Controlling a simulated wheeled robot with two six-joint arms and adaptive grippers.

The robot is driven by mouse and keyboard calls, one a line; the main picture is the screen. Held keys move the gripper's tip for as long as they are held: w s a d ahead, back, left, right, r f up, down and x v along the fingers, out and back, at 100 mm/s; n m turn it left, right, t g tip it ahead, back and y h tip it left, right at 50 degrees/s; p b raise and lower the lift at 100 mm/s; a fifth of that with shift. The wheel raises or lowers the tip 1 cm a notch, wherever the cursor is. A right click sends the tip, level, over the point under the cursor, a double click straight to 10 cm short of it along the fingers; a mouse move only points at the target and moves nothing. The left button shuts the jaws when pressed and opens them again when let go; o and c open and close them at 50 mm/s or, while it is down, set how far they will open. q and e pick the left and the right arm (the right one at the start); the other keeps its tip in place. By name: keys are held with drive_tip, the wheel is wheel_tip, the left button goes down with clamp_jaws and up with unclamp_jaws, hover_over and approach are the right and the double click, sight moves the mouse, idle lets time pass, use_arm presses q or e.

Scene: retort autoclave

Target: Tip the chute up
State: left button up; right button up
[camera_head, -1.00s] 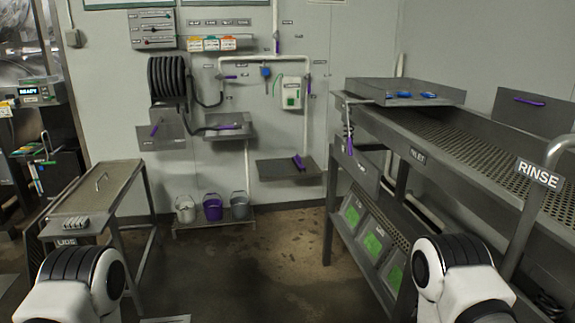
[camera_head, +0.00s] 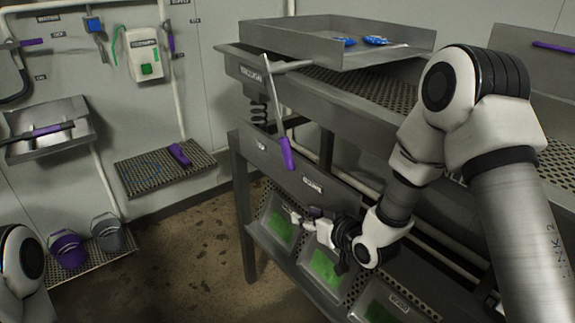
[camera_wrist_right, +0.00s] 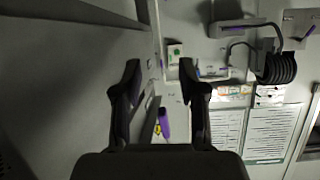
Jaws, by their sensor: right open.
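The chute (camera_head: 300,42) is a grey metal tray lying at the far end of the perforated table, with blue packets (camera_head: 376,40) inside. A metal lever (camera_head: 272,100) hangs at the table's end and has a purple grip (camera_head: 287,153) at its lower end. My right gripper (camera_head: 298,217) is below the purple grip and apart from it, in front of the lower bins. In the wrist view its two fingers (camera_wrist_right: 160,78) are spread, with nothing held. A purple piece (camera_wrist_right: 164,122) shows between and beyond them there. My left gripper is out of view.
Sloped bins with green labels (camera_head: 325,268) sit on the rack's lower shelf. A perforated wall shelf (camera_head: 145,178) bears a purple-handled tool. Purple (camera_head: 67,249) and grey (camera_head: 108,232) buckets stand at left. The floor between is clear.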

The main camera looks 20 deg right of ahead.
sight(290, 152)
wheel_tip(290, 152, up, 13)
drive_tip(key=w+n+t+y, duration=0.2)
drive_tip(key=w+t, duration=0.1)
drive_tip(key=t, duration=0.1)
drive_tip(key=x, duration=0.3)
drive_tip(key=p+x, duration=0.1)
drive_tip(key=x, duration=0.2)
drive_tip(key=shift+w+d+f, duration=0.1)
drive_tip(key=shift+w+f, duration=0.1)
drive_tip(key=shift+w, duration=0.15)
drive_tip(key=shift+w+r, duration=0.1)
drive_tip(key=shift+w, duration=0.2)
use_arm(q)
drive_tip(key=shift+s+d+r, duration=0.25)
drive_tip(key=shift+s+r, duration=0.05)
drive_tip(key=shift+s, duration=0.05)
use_arm(e)
drive_tip(key=shift+w, duration=0.1)
clamp_jaws()
